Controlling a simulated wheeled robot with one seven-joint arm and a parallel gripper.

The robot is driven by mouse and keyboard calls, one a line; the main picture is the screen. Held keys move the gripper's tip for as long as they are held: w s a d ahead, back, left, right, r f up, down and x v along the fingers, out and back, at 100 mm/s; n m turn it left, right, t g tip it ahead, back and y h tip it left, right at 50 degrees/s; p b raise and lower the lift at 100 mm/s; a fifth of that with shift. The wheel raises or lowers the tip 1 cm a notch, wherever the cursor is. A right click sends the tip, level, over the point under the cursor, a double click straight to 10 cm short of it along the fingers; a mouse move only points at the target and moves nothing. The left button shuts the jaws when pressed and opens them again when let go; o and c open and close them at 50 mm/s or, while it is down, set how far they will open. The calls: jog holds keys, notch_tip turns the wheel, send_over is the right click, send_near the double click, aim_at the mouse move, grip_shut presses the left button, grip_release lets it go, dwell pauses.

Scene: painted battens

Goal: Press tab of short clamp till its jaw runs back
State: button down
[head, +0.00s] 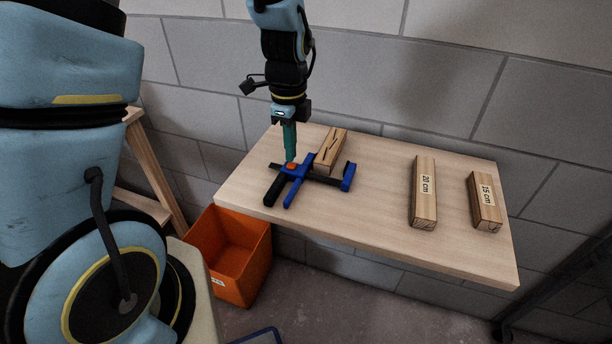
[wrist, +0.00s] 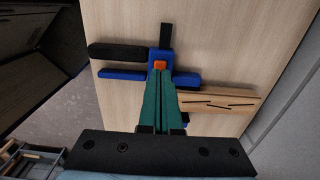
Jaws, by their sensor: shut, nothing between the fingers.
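The short clamp lies on the wooden table. It has a blue body (head: 300,172), a black bar and handle (head: 275,186), a blue end jaw (head: 348,177) and an orange tab (head: 291,166). My gripper (head: 291,157) has green fingers, shut and empty, pointing down over the tab. In the wrist view the fingertips (wrist: 160,74) are right at the orange tab (wrist: 160,65); I cannot tell whether they touch it. A wood block with dark slits (head: 330,150) lies beside the clamp, touching or very near its bar.
Two wood battens lie to the right on the table (head: 380,205), labelled 20 cm (head: 424,190) and 15 cm (head: 485,200). An orange bin (head: 238,265) stands below the table's left front edge. A grey block wall is close behind. The table between clamp and battens is clear.

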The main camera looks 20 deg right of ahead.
aim_at(291, 164)
jog(key=shift+f+b, duration=0.7)
jog(key=shift+f, duration=0.35)
dwell(1.8)
jog(key=shift+r+p, duration=2.5)
jog(key=shift+r, duration=0.6)
jog(key=a+r+n, duration=0.3)
jog(key=a+n, duration=0.9)
jog(key=w+a+r+n+t, duration=0.1)
jog(key=a+r+n, duration=0.3)
jog(key=a+n, duration=0.9)
jog(key=shift+a+r+n+t, duration=0.15)
jog(key=shift+a+n+t, duration=0.05)
jog(key=shift+n+t, duration=0.1)
